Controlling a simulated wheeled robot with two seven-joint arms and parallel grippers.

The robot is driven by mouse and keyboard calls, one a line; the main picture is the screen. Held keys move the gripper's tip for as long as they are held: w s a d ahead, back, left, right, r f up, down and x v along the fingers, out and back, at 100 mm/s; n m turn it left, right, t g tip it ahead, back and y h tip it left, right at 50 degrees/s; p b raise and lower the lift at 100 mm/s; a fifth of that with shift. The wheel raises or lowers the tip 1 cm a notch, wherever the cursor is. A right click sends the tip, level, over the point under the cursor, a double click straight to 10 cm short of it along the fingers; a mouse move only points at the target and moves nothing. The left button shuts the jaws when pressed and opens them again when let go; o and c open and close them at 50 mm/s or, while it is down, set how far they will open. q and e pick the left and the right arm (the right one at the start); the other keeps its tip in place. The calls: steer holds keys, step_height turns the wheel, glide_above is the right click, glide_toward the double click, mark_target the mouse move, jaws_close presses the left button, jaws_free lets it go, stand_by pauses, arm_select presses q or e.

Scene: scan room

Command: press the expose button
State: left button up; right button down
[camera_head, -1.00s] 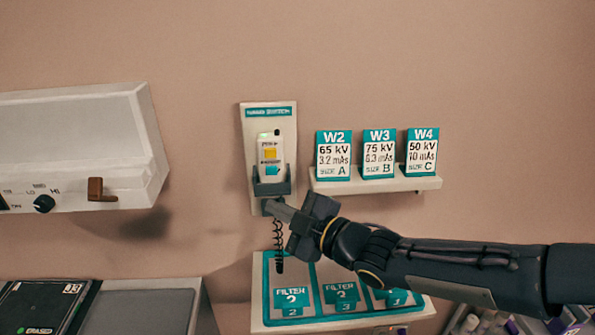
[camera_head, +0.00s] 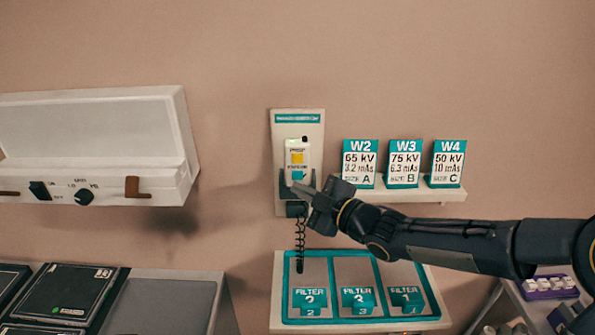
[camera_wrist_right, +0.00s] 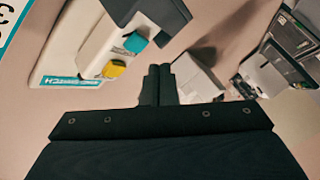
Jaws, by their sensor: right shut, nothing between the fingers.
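A white hand switch (camera_head: 306,152) sits in a dark cradle on a pale wall plate. It has a yellow button (camera_head: 297,158) and, below that, a teal button (camera_head: 299,171). The small lettering beside them is too blurred to read surely. My right gripper (camera_head: 294,187) is shut and empty, its tips in front of the cradle just below the teal button. In the right wrist view the shut fingertips (camera_wrist_right: 160,72) are beside the teal button (camera_wrist_right: 135,42) and the yellow button (camera_wrist_right: 115,67). I cannot tell whether they touch anything. My left gripper is out of view.
A coiled cord (camera_head: 300,235) hangs below the switch. Setting cards W2, W3 and W4 stand on a shelf (camera_head: 425,196) to the right. A filter tray (camera_head: 276,300) is below. A pale wall unit (camera_head: 100,130) with knobs is at left, above dark cassettes (camera_head: 70,292).

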steer(key=shift+w, duration=0.7)
steer(key=shift+w, duration=0.1)
stand_by(1.5)
steer(key=shift+w, duration=0.3)
steer(key=shift+w, duration=0.45)
stand_by(0.6)
steer(key=shift+s+f, duration=0.1)
steer(key=shift+s+b, duration=0.45)
steer(key=shift+s, duration=0.35)
